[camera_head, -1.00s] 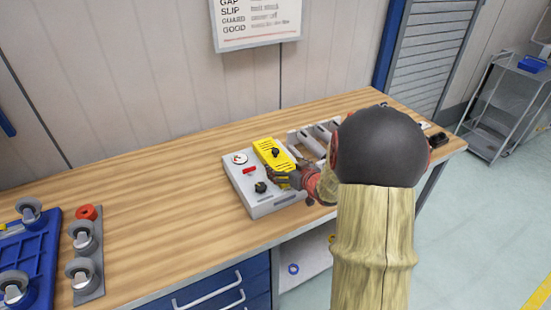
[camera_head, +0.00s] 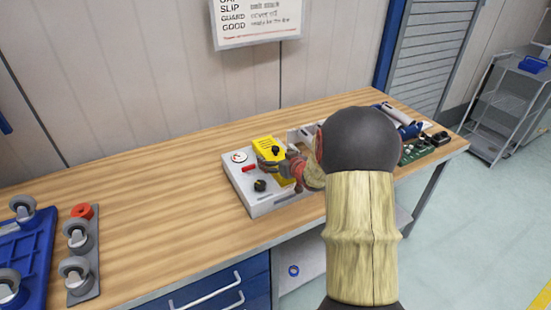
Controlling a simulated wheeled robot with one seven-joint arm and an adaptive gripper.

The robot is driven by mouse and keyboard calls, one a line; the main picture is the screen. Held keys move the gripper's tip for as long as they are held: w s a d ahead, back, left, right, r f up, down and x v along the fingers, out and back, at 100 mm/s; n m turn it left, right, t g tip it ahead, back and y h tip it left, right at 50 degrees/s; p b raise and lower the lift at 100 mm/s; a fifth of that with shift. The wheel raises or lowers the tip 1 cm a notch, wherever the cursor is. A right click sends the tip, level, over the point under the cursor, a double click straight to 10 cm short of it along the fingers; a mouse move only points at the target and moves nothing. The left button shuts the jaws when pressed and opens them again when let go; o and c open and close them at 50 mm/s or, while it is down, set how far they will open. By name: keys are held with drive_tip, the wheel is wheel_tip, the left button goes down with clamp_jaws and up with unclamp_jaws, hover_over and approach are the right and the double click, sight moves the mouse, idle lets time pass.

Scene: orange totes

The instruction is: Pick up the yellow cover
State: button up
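The yellow cover (camera_head: 267,145), with a black knob (camera_head: 275,150) on it, is at the right part of the light grey box (camera_head: 242,184) on the wooden workbench. My gripper (camera_head: 276,164) is at the cover, just in front of the knob, and hides the cover's middle. Yellow shows behind and below the gripper. The fingers are small and overlap the cover, so I cannot tell whether they are open, or shut on it. My arm comes in from the right and hides part of the bench.
The box also bears a dial (camera_head: 239,157), a red part (camera_head: 249,169) and a black knob (camera_head: 260,185). A green circuit board (camera_head: 416,151) lies at the bench's right end. A blue tray (camera_head: 24,262) and several casters are at left. The bench between is clear.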

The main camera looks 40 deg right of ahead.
drive_tip(key=shift+c, duration=1.2)
drive_tip(key=c, duration=1.1)
drive_tip(key=shift+c, duration=0.7)
